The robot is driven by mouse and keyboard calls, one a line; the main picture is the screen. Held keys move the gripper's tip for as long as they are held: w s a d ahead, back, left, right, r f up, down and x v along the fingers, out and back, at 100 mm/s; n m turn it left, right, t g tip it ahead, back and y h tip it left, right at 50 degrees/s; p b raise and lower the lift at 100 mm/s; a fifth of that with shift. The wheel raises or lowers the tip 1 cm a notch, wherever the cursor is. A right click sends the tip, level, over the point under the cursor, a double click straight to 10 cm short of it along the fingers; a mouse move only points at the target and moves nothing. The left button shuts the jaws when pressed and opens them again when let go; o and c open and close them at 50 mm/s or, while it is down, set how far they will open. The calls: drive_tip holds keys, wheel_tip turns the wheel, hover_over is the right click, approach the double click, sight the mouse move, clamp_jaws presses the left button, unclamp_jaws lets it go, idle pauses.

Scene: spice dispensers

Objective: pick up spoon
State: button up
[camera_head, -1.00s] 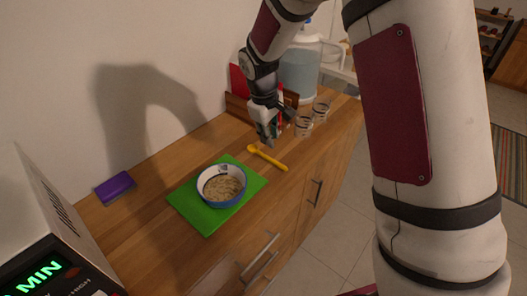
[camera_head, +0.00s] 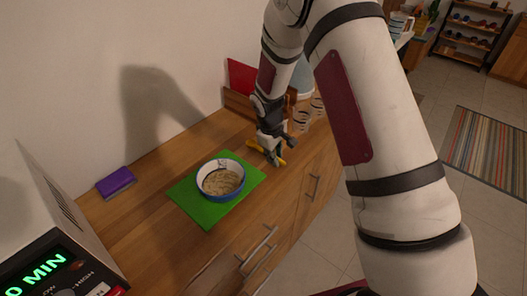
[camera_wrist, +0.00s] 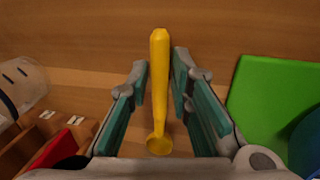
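The yellow spoon (camera_wrist: 159,80) lies on the wooden counter. In the wrist view it runs lengthwise between the two green-padded fingers of my gripper (camera_wrist: 160,88), with its round end nearest the palm. The fingers are apart, with a gap on each side of the spoon. In the head view my gripper (camera_head: 273,158) is low over the spoon (camera_head: 262,149), just right of the green mat, and hides part of it. How far the fingertips are above the counter is hard to tell.
A blue-rimmed bowl (camera_head: 207,191) of grainy food stands on the green mat (camera_head: 198,213). A purple sponge-like block (camera_head: 116,183) lies by the wall. Striped glasses (camera_head: 301,120) and a wooden box with a red item (camera_head: 241,76) stand behind my gripper.

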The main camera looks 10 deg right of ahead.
clamp_jaws()
drive_tip(key=shift+r, duration=0.1)
